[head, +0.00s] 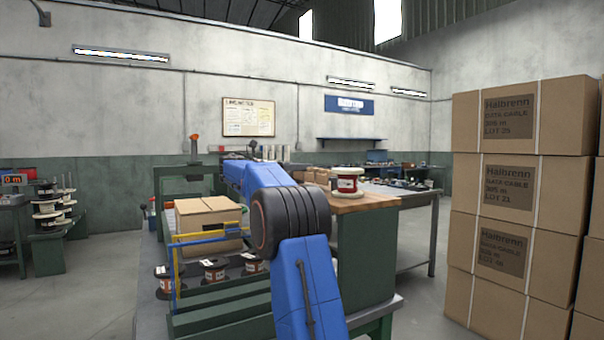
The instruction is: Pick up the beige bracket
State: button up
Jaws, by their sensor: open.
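I cannot make out a beige bracket anywhere in the head view. My blue arm rises from the bottom centre, bends at a dark elbow and reaches away over the workbench (365,203). My gripper at its far end is hidden behind the arm, so I cannot see its fingers or anything between them. The arm also covers part of the bench top behind it.
A red and white spool (347,181) stands on the wooden top. A cardboard box (207,222) sits at left, behind a yellow and blue frame (176,275) and several copper spools (213,270). Tall stacked cartons (508,183) block the right; floor (425,290) between is clear.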

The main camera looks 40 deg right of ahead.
jog(key=shift+s+x, duration=0.2)
jog(key=shift+x, duration=2.4)
jog(key=shift+f, duration=0.1)
jog(key=c, duration=1)
